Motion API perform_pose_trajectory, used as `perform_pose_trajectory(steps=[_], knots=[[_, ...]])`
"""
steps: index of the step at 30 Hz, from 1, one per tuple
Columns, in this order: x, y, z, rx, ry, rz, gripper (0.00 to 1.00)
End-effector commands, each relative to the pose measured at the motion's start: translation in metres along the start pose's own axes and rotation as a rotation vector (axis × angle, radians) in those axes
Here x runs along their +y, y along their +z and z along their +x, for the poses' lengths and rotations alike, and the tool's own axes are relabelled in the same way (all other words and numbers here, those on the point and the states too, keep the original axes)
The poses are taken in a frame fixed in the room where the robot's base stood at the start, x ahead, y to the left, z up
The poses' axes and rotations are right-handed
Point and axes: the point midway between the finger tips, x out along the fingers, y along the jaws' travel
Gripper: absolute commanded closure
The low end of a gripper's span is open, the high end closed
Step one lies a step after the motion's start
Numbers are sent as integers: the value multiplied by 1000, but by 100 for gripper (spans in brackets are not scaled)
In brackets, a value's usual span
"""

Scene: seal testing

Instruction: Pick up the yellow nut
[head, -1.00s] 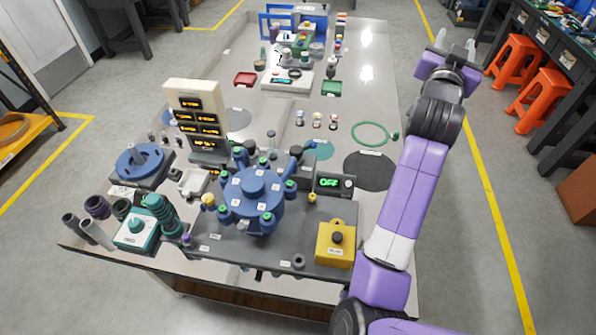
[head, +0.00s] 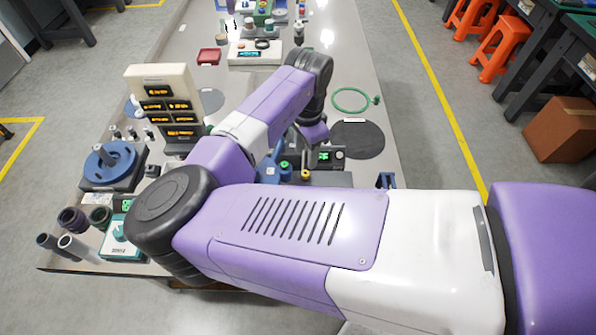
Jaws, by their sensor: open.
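A small yellow piece (head: 305,174), which looks like the yellow nut, sits on the dark base plate just left of and below the OFF display (head: 326,156). My gripper (head: 309,143) hangs from the bent wrist just above this area, close to the yellow piece and holding nothing that I can see. Its fingers are small and partly lost against the dark parts. The blue round fixture (head: 270,168) is mostly hidden behind my arm, as is the front of the base plate.
The cream panel with lit displays (head: 165,105) stands to the left. A blue disc fixture (head: 108,163) and a teal-and-white box (head: 120,238) are at the table's left. A green ring (head: 350,99) and dark round mat (head: 357,139) lie to the right.

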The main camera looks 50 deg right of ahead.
Motion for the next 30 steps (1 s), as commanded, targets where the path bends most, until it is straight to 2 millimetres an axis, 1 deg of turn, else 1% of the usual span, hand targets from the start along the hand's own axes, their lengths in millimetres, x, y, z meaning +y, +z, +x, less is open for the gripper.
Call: perform_pose_trajectory(steps=[2,11,14,18,21,24,29,30], knots=[[3,4,3,-16,10,13,55],[2,4,30,-15,8,19,55],[1,6,43,-15,8,19,55],[1,6,64,-13,9,19,55],[1,6,74,-13,8,19,55],[1,6,78,-14,7,20,55],[1,6,78,-13,6,20,55],[1,6,78,-13,6,19,57]])
